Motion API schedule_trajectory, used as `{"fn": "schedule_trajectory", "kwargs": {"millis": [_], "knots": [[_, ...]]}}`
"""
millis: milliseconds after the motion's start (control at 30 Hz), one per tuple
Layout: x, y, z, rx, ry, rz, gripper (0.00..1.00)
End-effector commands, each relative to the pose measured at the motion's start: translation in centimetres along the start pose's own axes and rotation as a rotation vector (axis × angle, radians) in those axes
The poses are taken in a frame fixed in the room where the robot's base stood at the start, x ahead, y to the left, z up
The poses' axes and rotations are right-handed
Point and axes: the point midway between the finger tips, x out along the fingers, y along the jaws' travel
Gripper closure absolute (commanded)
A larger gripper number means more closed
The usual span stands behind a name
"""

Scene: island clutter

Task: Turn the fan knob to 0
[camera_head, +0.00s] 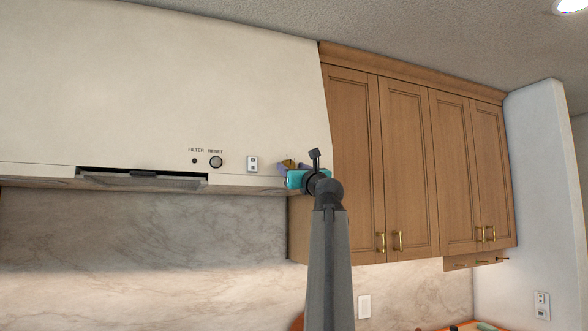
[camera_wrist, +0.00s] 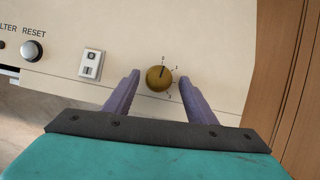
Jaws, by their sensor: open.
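The fan knob (camera_wrist: 159,78) is a round brass knob on the cream hood front, with small numbers around it. My gripper (camera_wrist: 157,80) is open, with one purple finger on each side of the knob and a small gap showing on both sides. In the head view my gripper (camera_head: 284,168) is at the hood's lower right corner, and the brass knob (camera_head: 289,163) is partly hidden by it.
A small switch plate (camera_wrist: 90,64) and a round reset button (camera_wrist: 31,51) sit left of the knob on the hood (camera_head: 200,80). Wooden cabinets (camera_head: 410,160) stand close on the right. A marble backsplash (camera_head: 130,235) lies below the hood.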

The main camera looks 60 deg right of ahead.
Motion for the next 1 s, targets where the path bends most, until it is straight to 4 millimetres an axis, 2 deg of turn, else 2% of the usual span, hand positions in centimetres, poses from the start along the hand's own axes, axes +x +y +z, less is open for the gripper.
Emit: {"fn": "schedule_trajectory", "kwargs": {"millis": [167, 400, 1000], "knots": [[-0.02, 0.04, -0.01, 0.000, 0.000, 0.000, 0.49], [-0.01, 0.05, 0.02, 0.001, -0.001, 0.000, 0.90], [0.02, -0.08, 0.04, -0.116, -0.002, 0.049, 0.90]]}}
